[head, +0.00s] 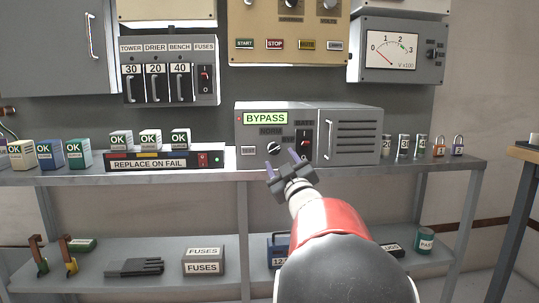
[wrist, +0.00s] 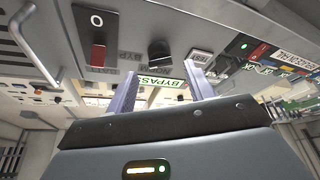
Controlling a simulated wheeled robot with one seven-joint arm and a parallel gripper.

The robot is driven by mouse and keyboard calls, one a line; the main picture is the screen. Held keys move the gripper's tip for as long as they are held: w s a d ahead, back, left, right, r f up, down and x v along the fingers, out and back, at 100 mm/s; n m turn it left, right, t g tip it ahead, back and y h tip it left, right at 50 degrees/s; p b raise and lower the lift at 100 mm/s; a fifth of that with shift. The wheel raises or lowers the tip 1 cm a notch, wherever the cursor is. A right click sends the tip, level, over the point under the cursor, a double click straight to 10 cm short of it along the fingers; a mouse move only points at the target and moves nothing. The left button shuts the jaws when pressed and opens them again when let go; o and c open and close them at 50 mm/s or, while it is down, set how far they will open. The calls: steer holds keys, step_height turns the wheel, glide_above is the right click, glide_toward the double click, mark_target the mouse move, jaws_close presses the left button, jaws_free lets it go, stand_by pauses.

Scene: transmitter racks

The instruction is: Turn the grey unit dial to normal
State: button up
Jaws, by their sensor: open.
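The grey unit (head: 365,113) stands on the shelf top, its green-lit display (head: 265,118) reading BYPASS. Its small dark dial (head: 273,147) sits below the NORM label; a partly hidden label, seemingly BYP, is to the right. I cannot read the dial's pointer surely. In the wrist view, which looks upside down, the dial (wrist: 160,53) is a black knob between and beyond the fingertips. My gripper (head: 281,162) is open and empty, in front of and just below the dial. It appears apart from it; the wrist view shows both purple fingers (wrist: 161,72).
A lower shelf (head: 150,285) holds boxes and a glove.

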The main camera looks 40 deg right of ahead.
mark_target(276, 152)
steer(key=shift+x, duration=2.35)
steer(key=shift+c, duration=0.2)
steer(key=c, duration=0.9)
